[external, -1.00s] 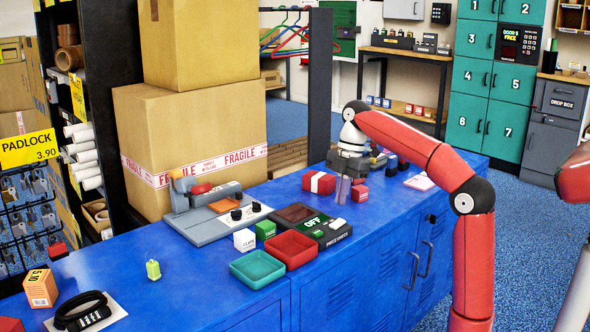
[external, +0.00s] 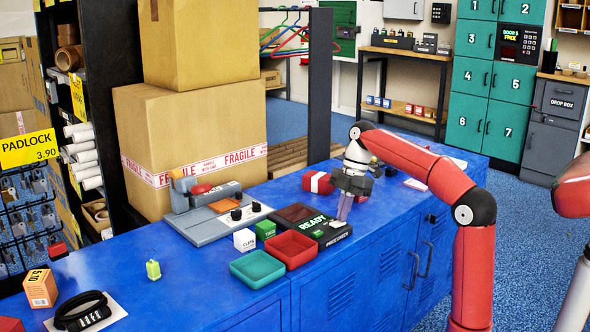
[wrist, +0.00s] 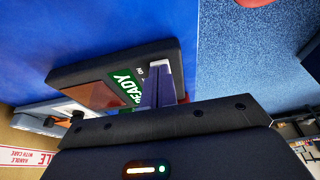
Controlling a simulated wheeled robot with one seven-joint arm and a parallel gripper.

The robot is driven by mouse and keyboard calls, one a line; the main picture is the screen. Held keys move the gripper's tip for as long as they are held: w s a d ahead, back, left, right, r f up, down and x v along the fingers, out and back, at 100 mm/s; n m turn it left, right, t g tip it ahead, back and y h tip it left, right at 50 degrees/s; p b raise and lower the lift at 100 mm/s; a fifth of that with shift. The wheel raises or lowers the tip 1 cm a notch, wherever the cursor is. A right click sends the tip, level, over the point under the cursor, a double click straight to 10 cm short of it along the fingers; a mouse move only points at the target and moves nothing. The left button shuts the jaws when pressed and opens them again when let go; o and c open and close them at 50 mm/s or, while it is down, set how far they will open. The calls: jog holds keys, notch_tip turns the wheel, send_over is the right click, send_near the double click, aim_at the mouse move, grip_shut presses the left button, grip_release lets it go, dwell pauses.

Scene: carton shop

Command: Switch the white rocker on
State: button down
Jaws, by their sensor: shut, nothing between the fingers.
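The price checker (external: 296,213) is a dark flat box on the blue counter. Its green display (external: 316,223) reads READY, and it also shows in the wrist view (wrist: 124,84). An ON mark is printed beside the display in the wrist view. The white rocker cannot be made out clearly; my fingers cover that end of the box. My gripper (external: 338,221) is shut and empty, pointing down with its fingertips at the box's right end. In the wrist view, the fingertips (wrist: 163,73) are right beside the display; whether they touch the rocker is unclear.
A red tray (external: 289,262) and a green tray (external: 257,282) stand in front of the box. A white cube (external: 244,240) and a green cube (external: 265,230) are to its left. A red box with a white band (external: 318,183) lies behind. The counter's left-middle is mostly clear.

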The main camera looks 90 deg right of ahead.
jog(key=shift+w+a+r, duration=0.15)
jog(key=shift+w+a+r+p, duration=0.2)
jog(key=shift+w+a+p, duration=0.1)
jog(key=shift+w+a, duration=0.15)
dwell(0.3)
jog(key=shift+r+p, duration=0.5)
jog(key=shift+r, duration=0.05)
jog(key=p+v, duration=0.1)
jog(key=v, duration=0.1)
jog(key=p+v, duration=0.2)
jog(key=shift+w+a+r, duration=0.1)
jog(key=shift+w+r, duration=0.1)
jog(key=s+d+p+v, duration=0.1)
jog(key=p+v, duration=0.1)
jog(key=v, duration=0.6)
jog(key=shift+s+d, duration=0.2)
jog(key=shift+s, duration=0.05)
jog(key=shift+f, duration=0.1)
